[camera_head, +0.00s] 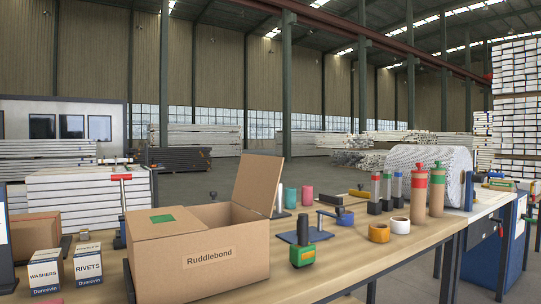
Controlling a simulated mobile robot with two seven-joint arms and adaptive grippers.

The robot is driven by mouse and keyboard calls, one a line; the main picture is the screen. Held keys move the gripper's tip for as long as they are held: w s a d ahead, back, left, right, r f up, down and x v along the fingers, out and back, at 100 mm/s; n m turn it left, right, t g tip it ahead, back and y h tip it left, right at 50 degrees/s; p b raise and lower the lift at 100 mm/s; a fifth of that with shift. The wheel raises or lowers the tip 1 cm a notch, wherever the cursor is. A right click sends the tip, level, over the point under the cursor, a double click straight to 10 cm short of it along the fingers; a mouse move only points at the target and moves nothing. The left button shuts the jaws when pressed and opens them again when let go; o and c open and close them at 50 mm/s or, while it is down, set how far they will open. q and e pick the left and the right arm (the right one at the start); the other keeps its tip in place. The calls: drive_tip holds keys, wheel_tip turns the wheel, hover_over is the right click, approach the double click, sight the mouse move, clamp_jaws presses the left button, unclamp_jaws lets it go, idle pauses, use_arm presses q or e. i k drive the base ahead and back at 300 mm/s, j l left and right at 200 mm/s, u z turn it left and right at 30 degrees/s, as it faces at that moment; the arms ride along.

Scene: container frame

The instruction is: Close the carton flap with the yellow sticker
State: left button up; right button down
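A brown cardboard carton (205,262) printed "Ruddlebond" stands on the wooden workbench. Its left flap (180,222) lies roughly flat over the left part of the top and bears a green sticker (162,218). Its right flap (258,186) stands up, leaning a little outward to the right, and its visible face is plain. The carton is open between the two flaps; its contents are hidden. I see no yellow sticker on the visible faces. Neither gripper can be made out in the head view.
Small boxes labelled washers (45,271) and rivets (88,263) stand left of the carton. A green and black tool (302,254), an orange tape roll (379,233), a white tape roll (400,225) and several bottles stand to the right. The bench's front right (355,266) is clear.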

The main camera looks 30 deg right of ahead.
sight(256, 187)
drive_tip(key=l+u, duration=0.1)
drive_tip(key=l, duration=0.65)
drive_tip(key=k+l+u, duration=0.15)
drive_tip(key=l, duration=0.6)
drive_tip(key=l+u, duration=0.1)
drive_tip(key=l, duration=0.65)
drive_tip(key=l+u, duration=0.15)
drive_tip(key=l, duration=0.7)
drive_tip(key=i, duration=0.4)
drive_tip(key=k+l, duration=0.2)
drive_tip(key=l, duration=0.2)
drive_tip(key=k+l+u, duration=0.15)
drive_tip(key=l, duration=0.25)
drive_tip(key=k+l, duration=0.3)
drive_tip(key=l+u, duration=0.05)
drive_tip(key=l, duration=0.05)
